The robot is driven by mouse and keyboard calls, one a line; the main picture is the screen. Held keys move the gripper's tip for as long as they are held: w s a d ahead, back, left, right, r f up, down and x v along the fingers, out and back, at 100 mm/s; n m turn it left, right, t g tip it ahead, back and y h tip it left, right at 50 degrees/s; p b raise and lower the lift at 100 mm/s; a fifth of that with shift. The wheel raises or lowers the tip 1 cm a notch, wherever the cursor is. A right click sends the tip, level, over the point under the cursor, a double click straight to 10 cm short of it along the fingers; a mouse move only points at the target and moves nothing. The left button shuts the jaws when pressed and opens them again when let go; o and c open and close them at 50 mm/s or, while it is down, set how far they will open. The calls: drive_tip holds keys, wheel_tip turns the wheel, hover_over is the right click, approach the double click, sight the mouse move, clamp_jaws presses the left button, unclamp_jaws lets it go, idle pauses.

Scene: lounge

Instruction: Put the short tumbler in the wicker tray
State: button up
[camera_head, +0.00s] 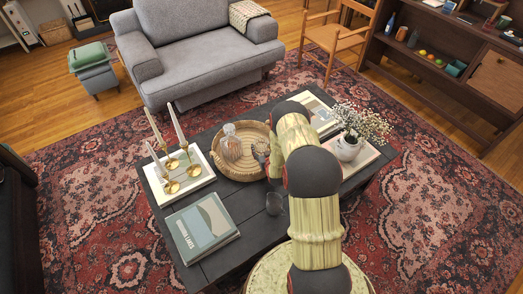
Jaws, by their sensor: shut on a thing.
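The round wicker tray (223,171) lies on the dark coffee table and holds a clear glass decanter (231,142). My gripper (262,158) is over the right side of the tray, partly hidden behind my arm. It is shut on a small glass-like thing, apparently the short tumbler, whose outline is hard to make out. I cannot tell whether this touches the tray. Another clear glass (275,204) stands on the table in front of the tray, beside my arm.
On the coffee table (250,225) are a white tray (155,183) with candlesticks, a grey-blue book (203,228), and a white flower vase (347,148) right of my arm. A grey armchair (195,60) stands behind. Bare table shows between book and front glass.

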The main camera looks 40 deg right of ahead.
drive_tip(key=shift+w+r, duration=0.1)
drive_tip(key=shift+r, duration=0.1)
drive_tip(key=shift+f+b, duration=0.55)
drive_tip(key=shift+f, duration=0.1)
drive_tip(key=o, duration=1.4)
drive_tip(key=shift+c, duration=0.2)
